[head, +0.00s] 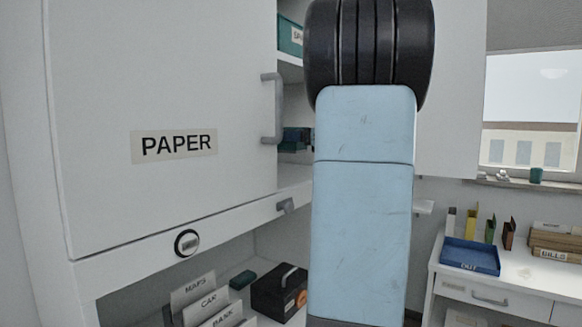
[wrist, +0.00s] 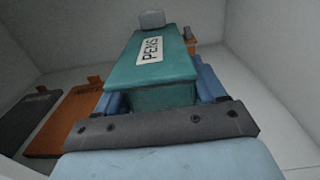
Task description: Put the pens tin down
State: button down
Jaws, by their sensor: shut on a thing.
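The pens tin (wrist: 150,72) is a teal box with a white PENS label on its lid, in the middle of the wrist view. My gripper (wrist: 161,92) is shut on it, with a blue finger along each side. I cannot tell whether the tin touches the surface under it.
An orange folder (wrist: 70,122) and a dark folder (wrist: 28,118) lie left of the tin, between pale walls. The cupboard door marked PAPER (head: 165,90) fills the left; a blue OUT tray (head: 470,256) sits on the right desk.

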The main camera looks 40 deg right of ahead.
aim_at(303, 150)
jog(key=f, duration=0.4)
jog(key=shift+s+d+f, duration=0.15)
jog(key=shift+s+d, duration=0.05)
jog(key=shift+d, duration=0.1)
jog(key=shift+f, duration=1.5)
jog(key=shift+c, duration=0.5)
grip_release()
jog(key=shift+s, duration=0.1)
jog(key=v, duration=1.2)
jog(key=shift+a+r, duration=0.1)
